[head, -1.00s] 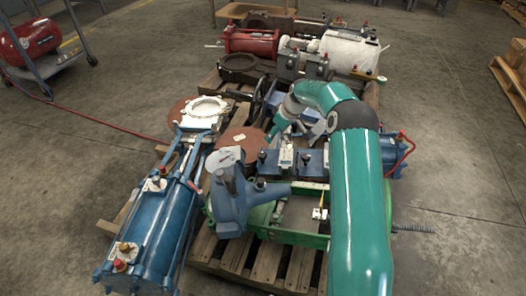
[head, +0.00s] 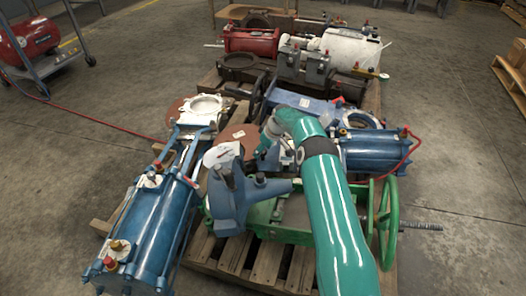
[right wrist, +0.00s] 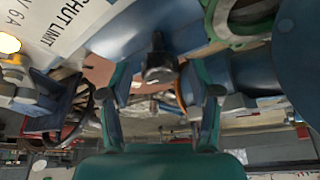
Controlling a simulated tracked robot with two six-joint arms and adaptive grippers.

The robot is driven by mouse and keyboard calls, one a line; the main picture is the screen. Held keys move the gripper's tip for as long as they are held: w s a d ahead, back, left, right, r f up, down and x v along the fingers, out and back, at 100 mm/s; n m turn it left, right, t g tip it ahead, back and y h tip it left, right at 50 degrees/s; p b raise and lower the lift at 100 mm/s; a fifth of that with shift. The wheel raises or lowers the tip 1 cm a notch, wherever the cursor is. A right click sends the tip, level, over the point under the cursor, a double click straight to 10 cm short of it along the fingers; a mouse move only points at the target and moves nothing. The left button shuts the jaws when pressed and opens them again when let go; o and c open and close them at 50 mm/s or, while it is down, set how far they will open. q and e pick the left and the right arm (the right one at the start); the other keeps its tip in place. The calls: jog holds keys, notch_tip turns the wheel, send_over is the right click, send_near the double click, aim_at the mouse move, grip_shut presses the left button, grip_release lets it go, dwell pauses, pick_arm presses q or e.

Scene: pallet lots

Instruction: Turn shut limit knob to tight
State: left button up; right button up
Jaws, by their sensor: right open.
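In the right wrist view a dark round knob (right wrist: 160,68) on a short stem shows at the upper middle. A white label (right wrist: 72,22) beside it, at the upper left, reads "SHUT LIMIT". My right gripper (right wrist: 161,86) is open, with one finger on each side of the knob; I cannot tell whether either finger touches it. In the head view my right gripper (head: 268,150) is small, over the middle of the pallet, and the knob cannot be made out there. The knob's setting is not readable. My left gripper is not in view.
A blue cylinder actuator (head: 150,230) lies at the left, and a blue-grey fitting (head: 236,203) stands near the gripper. A green handwheel (head: 389,222) and another blue cylinder (head: 370,152) lie right of my arm. Open concrete floor (head: 460,180) is at the right.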

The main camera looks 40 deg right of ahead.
jog(key=c, duration=1.1)
